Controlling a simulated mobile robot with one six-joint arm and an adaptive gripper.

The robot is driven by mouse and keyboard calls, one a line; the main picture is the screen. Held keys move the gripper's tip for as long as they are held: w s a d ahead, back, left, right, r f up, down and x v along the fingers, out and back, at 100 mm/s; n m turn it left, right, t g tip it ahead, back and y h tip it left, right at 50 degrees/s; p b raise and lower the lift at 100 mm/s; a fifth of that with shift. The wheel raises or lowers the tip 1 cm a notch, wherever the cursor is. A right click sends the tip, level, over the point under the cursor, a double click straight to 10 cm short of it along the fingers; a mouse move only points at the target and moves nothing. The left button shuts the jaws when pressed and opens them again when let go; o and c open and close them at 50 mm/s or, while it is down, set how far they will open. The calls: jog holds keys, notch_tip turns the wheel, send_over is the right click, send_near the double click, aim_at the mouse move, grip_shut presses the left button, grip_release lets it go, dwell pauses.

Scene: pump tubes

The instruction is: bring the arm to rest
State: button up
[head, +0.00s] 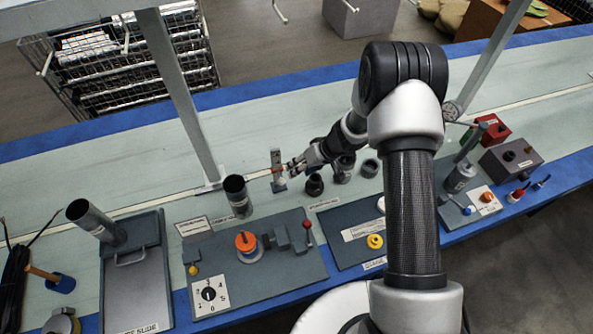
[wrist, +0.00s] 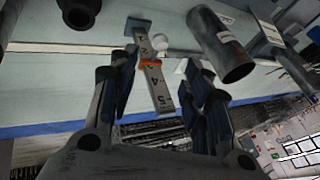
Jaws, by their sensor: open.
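My gripper (head: 291,169) is at the end of my outstretched arm, low over the light green bench top in the head view. In the wrist view my gripper (wrist: 163,75) is open, its two dark blue-padded fingers spread apart. A grey upright scale (wrist: 158,88) with numbers and an orange marker (wrist: 150,62) shows between the fingers in that view. I cannot tell how far it is from them. In the head view the scale (head: 276,158) stands just beside the fingertips. Nothing is seen held.
A dark open tube (head: 238,197) stands left of my gripper, and a grey tube (head: 95,222) leans further left. Short dark cups (head: 314,185) stand close to my wrist. A metal post (head: 182,95) rises left. A red box (head: 493,130) stands at right. The bench's far strip is clear.

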dwell(0.5)
jog(key=w+d+r+m+t+h, duration=0.1)
jog(key=w+d+r+t+h, duration=0.15)
jog(key=r, duration=0.55)
jog(key=w+d+r+t+h, duration=0.15)
jog(key=w+d+r, duration=0.25)
jog(key=r, duration=0.5)
jog(key=s+d+r+m+t+h, duration=0.3)
jog(key=d+r, duration=0.4)
jog(key=r, duration=0.6)
jog(key=s+d+r+g+h, duration=0.1)
jog(key=s+r, duration=0.2)
jog(key=s, duration=0.3)
jog(key=s+d+r+m+g, duration=0.1)
jog(key=s+r, duration=0.1)
jog(key=s, duration=0.4)
jog(key=s+d+r+g+h, duration=0.1)
jog(key=s+d+r, duration=0.15)
jog(key=s, duration=0.35)
jog(key=s+a+f+g+y, duration=0.1)
jog(key=s+a, duration=0.3)
jog(key=s, duration=0.4)
jog(key=s+a+f+y, duration=0.1)
jog(key=s+a+y, duration=0.1)
jog(key=s, duration=0.7)
jog(key=shift+a+n+g+b, duration=0.4)
jog(key=shift+a, duration=0.5)
jog(key=shift+s, duration=0.1)
